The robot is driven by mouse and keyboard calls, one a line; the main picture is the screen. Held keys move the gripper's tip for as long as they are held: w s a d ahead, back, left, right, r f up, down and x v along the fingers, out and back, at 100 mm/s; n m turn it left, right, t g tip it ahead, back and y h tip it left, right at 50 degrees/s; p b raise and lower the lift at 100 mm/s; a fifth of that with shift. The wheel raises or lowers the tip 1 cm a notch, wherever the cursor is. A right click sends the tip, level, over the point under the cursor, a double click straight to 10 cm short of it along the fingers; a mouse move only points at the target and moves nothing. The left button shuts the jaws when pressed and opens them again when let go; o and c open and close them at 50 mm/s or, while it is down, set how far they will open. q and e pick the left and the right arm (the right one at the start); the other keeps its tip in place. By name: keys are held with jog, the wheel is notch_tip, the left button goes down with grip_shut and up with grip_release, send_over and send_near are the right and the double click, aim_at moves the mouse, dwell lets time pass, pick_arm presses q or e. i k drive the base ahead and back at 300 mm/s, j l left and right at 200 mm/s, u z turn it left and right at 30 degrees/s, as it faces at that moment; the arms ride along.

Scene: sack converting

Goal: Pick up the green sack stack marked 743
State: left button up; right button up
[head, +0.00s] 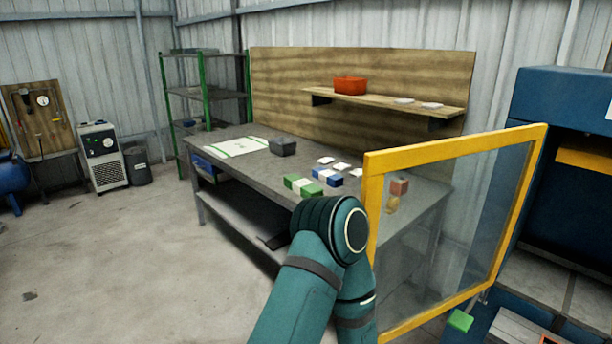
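A green stack with a pale band (303,186) lies on the grey workbench (240,165), near its front edge. It lies flat just above and left of my bent teal arm in the picture. No marking is readable on it, so I cannot confirm 743. A blue stack with a white band (333,180) lies just to its right and behind it. Neither of my grippers shows in the head view. Only arm links of mine are visible, in front of the bench.
A yellow-framed clear panel (373,210) stands at the bench's right end, beside a blue machine (560,95). White cards, a dark grey bin (283,147) and a green-striped sheet (238,147) lie on the bench. A shelf with an orange bin (350,86) hangs behind.

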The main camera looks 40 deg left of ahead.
aim_at(304, 189)
jog(key=i+j, duration=0.1)
jog(key=j, duration=0.2)
jog(key=j+u, duration=0.1)
jog(key=j, duration=0.2)
jog(key=i+j, duration=0.15)
jog(key=j, duration=0.15)
jog(key=j+z, duration=0.25)
jog(key=j, duration=0.2)
jog(key=j+z, duration=0.25)
jog(key=j, duration=0.2)
jog(key=k+j+z, duration=0.1)
jog(key=j+z, duration=0.3)
jog(key=k+j+z, duration=0.15)
jog(key=z, duration=0.2)
jog(key=k+j+u, duration=0.1)
jog(key=j+u, duration=0.15)
jog(key=j, duration=0.25)
jog(key=k+j+u, duration=0.1)
jog(key=j+u, duration=0.15)
jog(key=j, duration=0.25)
jog(key=i+u, duration=0.2)
jog(key=u, duration=0.2)
jog(key=i+u, duration=0.2)
jog(key=u, duration=0.2)
jog(key=i+l+u, duration=0.2)
jog(key=u, duration=0.15)
jog(key=i+l+u, duration=0.1)
jog(key=l+u, duration=0.3)
